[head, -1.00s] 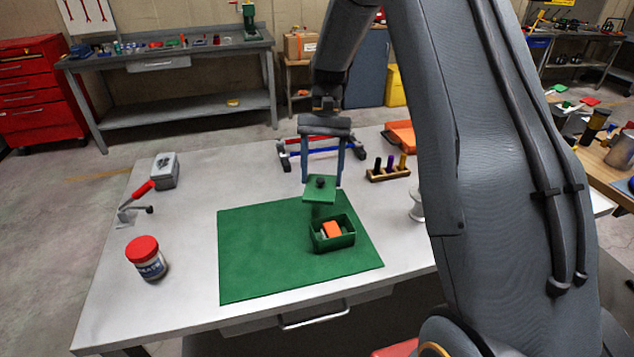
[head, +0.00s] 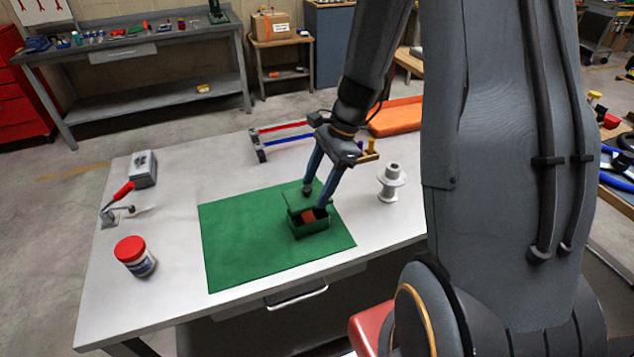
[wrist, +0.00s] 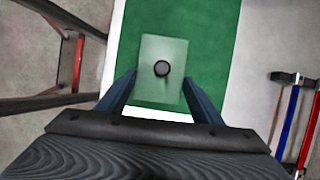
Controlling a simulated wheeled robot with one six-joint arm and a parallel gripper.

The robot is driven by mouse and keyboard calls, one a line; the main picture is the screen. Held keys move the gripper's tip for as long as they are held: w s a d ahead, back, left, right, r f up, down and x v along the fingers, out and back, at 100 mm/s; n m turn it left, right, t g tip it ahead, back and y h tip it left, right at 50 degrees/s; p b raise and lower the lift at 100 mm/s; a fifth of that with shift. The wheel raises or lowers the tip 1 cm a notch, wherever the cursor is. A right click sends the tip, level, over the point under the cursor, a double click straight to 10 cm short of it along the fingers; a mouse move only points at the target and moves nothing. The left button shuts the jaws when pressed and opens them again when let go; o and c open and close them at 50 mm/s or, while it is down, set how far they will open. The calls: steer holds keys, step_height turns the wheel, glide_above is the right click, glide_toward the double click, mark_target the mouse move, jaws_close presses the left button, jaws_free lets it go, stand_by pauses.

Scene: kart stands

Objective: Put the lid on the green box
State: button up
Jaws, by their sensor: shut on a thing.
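My gripper (head: 315,199) is shut on the green lid (head: 296,201). The lid is low over the back left part of the box and looks tilted, with the box's front part uncovered. I cannot tell whether lid and box touch. In the wrist view the lid (wrist: 158,92) with its black knob (wrist: 162,68) lies between my gripper's fingers (wrist: 160,80). The lid hides the box there.
A red-capped jar (head: 135,256), a red-handled clamp (head: 117,207) and a grey box (head: 143,168) stand at the left. A white spool (head: 391,184) stands right of the mat. A red-and-blue rail frame (head: 285,134) and an orange tray (head: 397,117) lie behind.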

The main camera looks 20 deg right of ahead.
steer(key=shift+f+b, duration=1.65)
steer(key=shift+f, duration=0.7)
steer(key=shift+f+p, duration=0.2)
steer(key=shift+p, duration=0.45)
stand_by(1.0)
steer(key=o, duration=1.6)
steer(key=shift+c, duration=0.2)
steer(key=shift+r, duration=0.2)
steer(key=shift+r+p, duration=3.2)
steer(key=shift+r, duration=0.15)
